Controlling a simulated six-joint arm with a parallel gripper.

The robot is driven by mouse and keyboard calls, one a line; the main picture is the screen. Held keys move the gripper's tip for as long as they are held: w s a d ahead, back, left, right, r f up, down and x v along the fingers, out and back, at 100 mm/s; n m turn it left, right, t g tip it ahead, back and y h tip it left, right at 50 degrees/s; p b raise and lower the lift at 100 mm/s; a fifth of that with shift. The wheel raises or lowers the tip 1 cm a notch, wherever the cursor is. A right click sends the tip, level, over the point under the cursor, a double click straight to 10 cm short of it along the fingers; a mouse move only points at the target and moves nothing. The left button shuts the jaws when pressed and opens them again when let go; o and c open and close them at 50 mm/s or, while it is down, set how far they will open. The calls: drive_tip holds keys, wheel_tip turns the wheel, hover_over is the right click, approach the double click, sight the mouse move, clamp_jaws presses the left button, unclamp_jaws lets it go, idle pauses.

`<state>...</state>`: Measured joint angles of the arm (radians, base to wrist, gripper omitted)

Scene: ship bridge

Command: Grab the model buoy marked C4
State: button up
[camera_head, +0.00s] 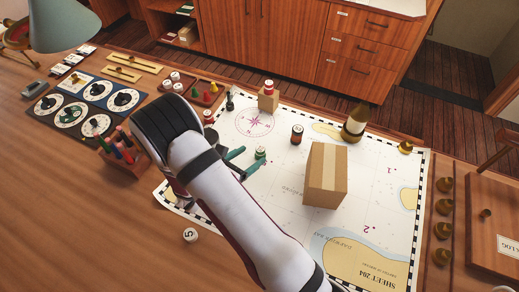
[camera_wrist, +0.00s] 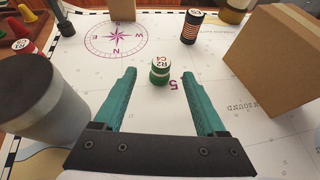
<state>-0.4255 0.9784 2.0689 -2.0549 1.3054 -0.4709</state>
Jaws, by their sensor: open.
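A small green buoy (camera_wrist: 160,74) stands upright on the chart, its pale top lettered with what reads as C4 on the lower line. In the head view the green buoy (camera_head: 260,153) stands just past my fingertips. My gripper (camera_wrist: 159,80) is open and empty, with teal fingers. In the wrist view the buoy appears between the two fingertips, with clear gaps on both sides. In the head view my gripper (camera_head: 247,162) is partly hidden by my arm.
A dark buoy with a red-brown band (camera_head: 297,135) stands farther back. A cardboard box (camera_head: 326,175) stands to the right. A grey cylinder (camera_wrist: 38,105) is close at left in the wrist view. A small block (camera_head: 268,101) bears a red-and-white piece. Chart between them is clear.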

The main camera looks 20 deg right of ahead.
sight(257, 152)
drive_tip(key=x, duration=0.6)
drive_tip(key=shift+d+f, duration=0.1)
drive_tip(key=shift+f, duration=0.05)
clamp_jaws()
